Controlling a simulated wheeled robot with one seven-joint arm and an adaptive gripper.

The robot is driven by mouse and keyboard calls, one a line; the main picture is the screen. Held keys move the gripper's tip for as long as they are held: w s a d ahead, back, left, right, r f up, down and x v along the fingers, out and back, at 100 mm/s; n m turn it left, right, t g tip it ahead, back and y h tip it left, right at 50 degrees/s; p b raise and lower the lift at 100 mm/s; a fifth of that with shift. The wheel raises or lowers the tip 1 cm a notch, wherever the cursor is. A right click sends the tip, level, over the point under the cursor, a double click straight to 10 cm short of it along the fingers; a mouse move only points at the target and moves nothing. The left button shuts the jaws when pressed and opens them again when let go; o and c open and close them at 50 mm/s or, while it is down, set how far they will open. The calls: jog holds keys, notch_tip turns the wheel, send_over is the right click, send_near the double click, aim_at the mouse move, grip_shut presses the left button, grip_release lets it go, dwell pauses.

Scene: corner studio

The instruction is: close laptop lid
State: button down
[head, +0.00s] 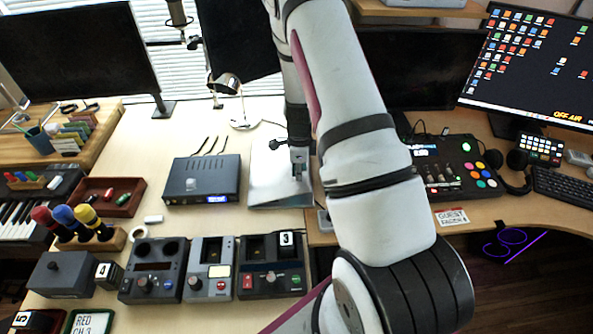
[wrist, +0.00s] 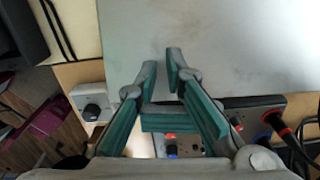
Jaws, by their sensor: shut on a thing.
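The laptop shows as a plain silver-grey panel, its lid (head: 267,187), on the white desk right of the black box. In the wrist view the lid (wrist: 245,45) fills the upper right, with its near edge crossing behind my fingers. My gripper (head: 298,172) points down over the lid's right part. In the wrist view my gripper (wrist: 172,66) has its fingertips close together at the lid, with a narrow gap between them. It is shut on the lid; the exact contact is hard to see. The keyboard and screen are not visible, and my arm hides part of the right side.
A black box with a blue display (head: 203,180) stands close left of the laptop. A desk lamp (head: 236,105) stands behind. A mixer with coloured buttons (head: 455,170) is to the right. Several control boxes (head: 208,270) line the front. Bare desk lies left of the lamp.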

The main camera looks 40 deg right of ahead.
jog(key=shift+s+d+f+b, duration=0.2)
jog(key=shift+f+b, duration=0.15)
jog(key=shift+f, duration=0.45)
jog(key=shift+s+d+f+b, duration=0.15)
jog(key=shift+f+b, duration=0.15)
jog(key=shift+f, duration=0.45)
jog(key=shift+d+f+b, duration=0.1)
jog(key=shift+f+b, duration=0.6)
jog(key=shift+f, duration=0.85)
jog(key=shift+s, duration=0.1)
jog(key=shift+r+p, duration=0.95)
jog(key=shift+r, duration=2.55)
